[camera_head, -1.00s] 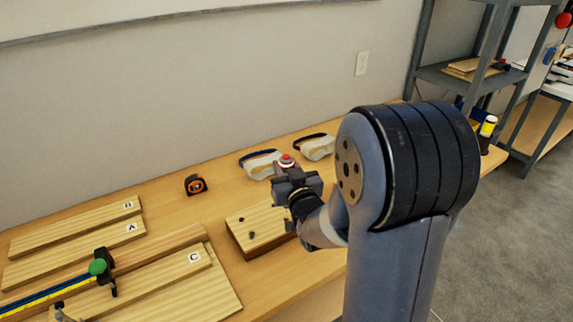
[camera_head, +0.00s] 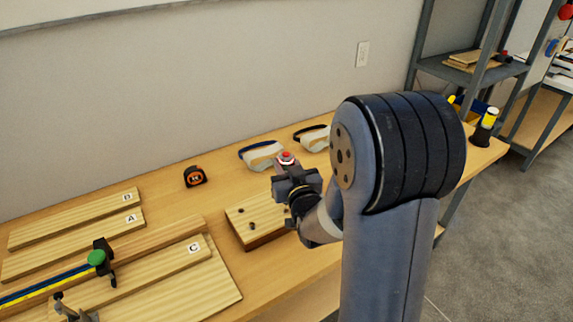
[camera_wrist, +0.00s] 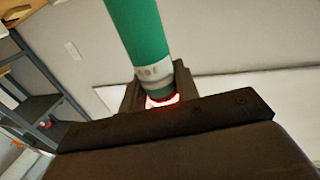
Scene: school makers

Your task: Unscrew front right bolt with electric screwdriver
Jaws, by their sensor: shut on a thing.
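My gripper (camera_head: 290,178) is shut on the electric screwdriver, whose red and white end (camera_head: 286,157) sticks up above the jaws. In the wrist view the screwdriver (camera_wrist: 138,40) is a green cylinder with a pale band, glowing red where it meets the jaws. A wooden block (camera_head: 258,239) lies below and left of my gripper, near the table's front edge. Two dark bolts show on its left part, a rear one (camera_head: 240,210) and a front one (camera_head: 251,226). The block's right end, the front right bolt and the screwdriver's tip are hidden behind my gripper and arm.
Two pairs of goggles (camera_head: 262,155) and a tape measure (camera_head: 195,176) lie behind the block. Labelled boards (camera_head: 75,223) and a clamp with a green knob (camera_head: 97,257) fill the left side. A grey shelf (camera_head: 470,72) stands at the right. Table between tape measure and block is clear.

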